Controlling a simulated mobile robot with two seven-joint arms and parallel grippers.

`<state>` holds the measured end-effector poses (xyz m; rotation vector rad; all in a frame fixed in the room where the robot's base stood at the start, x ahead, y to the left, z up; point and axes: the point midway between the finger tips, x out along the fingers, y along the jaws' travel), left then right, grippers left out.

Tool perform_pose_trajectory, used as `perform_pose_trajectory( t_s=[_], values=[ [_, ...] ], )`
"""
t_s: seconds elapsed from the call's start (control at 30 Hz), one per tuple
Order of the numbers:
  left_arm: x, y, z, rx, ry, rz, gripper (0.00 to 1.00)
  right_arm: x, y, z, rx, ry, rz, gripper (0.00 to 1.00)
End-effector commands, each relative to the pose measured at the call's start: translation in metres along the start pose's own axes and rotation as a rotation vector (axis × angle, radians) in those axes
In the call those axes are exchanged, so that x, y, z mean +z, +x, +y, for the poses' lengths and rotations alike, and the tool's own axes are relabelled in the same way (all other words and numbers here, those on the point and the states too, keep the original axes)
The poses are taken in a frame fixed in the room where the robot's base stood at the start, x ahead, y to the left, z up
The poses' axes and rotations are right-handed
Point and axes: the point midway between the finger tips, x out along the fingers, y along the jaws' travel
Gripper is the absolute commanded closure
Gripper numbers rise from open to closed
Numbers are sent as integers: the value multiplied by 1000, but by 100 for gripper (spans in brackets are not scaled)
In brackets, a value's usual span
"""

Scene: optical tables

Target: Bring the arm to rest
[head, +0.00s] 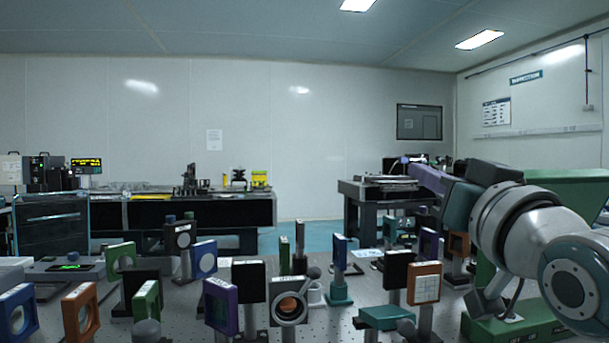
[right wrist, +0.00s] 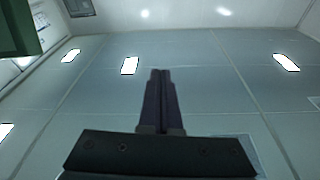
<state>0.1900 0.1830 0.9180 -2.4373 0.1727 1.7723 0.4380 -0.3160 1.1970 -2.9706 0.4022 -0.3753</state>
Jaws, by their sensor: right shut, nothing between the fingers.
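My right arm (head: 505,212) comes in from the right side of the head view, raised above the optical table. Its right gripper (head: 413,167) has dark purple fingers that point left and slightly up, in front of the far bench. In the right wrist view the two fingers (right wrist: 160,78) lie together with nothing between them, against the ceiling. The gripper appears clear of the optics below. My left arm and left gripper are not in view.
The near perforated optical table (head: 190,310) is crowded with mounted optics, including an orange-framed one (head: 424,283) and a purple one (head: 220,305). A green structure (head: 570,190) stands behind my right arm. Farther benches (head: 110,212) stand along the back wall.

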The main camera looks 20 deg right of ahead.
Motion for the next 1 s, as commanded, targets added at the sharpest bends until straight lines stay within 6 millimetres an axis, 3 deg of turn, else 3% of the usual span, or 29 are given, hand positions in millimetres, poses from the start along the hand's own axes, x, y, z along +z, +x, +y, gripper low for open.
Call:
perform_pose_trajectory(
  t_s=[0.23,0.37,0.47,0.6,0.67,0.8,1.0],
  values=[
    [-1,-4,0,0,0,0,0,2,-1,-2,-2,-5,-22,100],
    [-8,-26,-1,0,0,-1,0,23,-18,-14,-25,-52,-210,100],
    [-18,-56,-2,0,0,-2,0,57,-60,-29,-69,-127,-507,100],
    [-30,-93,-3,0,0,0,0,94,-162,-44,-163,-257,-975,100],
    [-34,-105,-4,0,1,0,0,99,-206,-46,-206,-304,-1144,100],
    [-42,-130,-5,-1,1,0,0,85,-303,-45,-306,-402,-1490,100],
    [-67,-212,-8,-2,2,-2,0,2,-282,-58,-304,-403,-1493,100]
  ],
)
